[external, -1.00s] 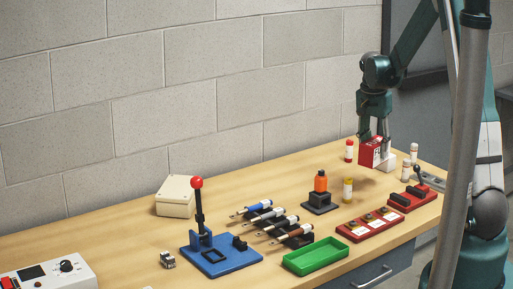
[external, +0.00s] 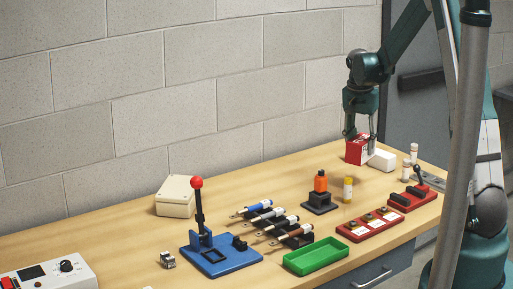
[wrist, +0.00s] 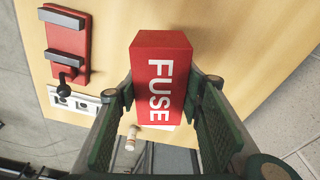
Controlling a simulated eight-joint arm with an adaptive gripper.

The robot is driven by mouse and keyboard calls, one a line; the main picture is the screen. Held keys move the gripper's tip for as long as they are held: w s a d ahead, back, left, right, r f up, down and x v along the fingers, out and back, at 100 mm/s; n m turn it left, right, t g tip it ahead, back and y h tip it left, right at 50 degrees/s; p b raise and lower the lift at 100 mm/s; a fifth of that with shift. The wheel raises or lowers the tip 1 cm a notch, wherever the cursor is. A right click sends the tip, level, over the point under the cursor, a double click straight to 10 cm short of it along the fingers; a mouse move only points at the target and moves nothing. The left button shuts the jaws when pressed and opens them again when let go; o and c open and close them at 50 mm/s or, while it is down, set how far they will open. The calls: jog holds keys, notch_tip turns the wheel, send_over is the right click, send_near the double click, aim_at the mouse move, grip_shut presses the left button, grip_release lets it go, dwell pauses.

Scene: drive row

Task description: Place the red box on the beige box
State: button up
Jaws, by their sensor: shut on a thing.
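The red box (external: 357,151), marked FUSE, is between the fingers of my gripper (external: 360,137) at the far right of the bench. My gripper is shut on it. In the wrist view the red box (wrist: 160,75) fills the space between the two green-padded fingers (wrist: 165,92). Whether it clears the bench is hard to tell. The beige box (external: 174,197) stands by the wall at the left, well apart from my gripper, and is not seen in the wrist view.
A white box (external: 382,160) stands just right of the red box. Between the red and beige boxes are an orange-topped black stand (external: 320,193), a yellow vial (external: 347,190), several screwdrivers and a blue lever press (external: 222,254). Bare bench runs along the wall.

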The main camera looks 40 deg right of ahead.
jog(key=w+a+r+n+p, duration=0.15)
jog(key=w+a+n, duration=0.25)
jog(key=w+a, duration=0.75)
notch_tip(320, 180, up, 6)
jog(key=f+n+t+y+p, duration=0.15)
jog(key=n+p, duration=0.25)
jog(key=n, duration=0.6)
send_over(177, 185)
jog(key=shift+s+r, duration=0.3)
jog(key=shift+r, duration=0.2)
jog(key=shift+f, duration=0.1)
jog(key=shift+f, duration=3.05)
jog(key=shift+f, duration=1.85)
jog(key=shift+f, duration=0.2)
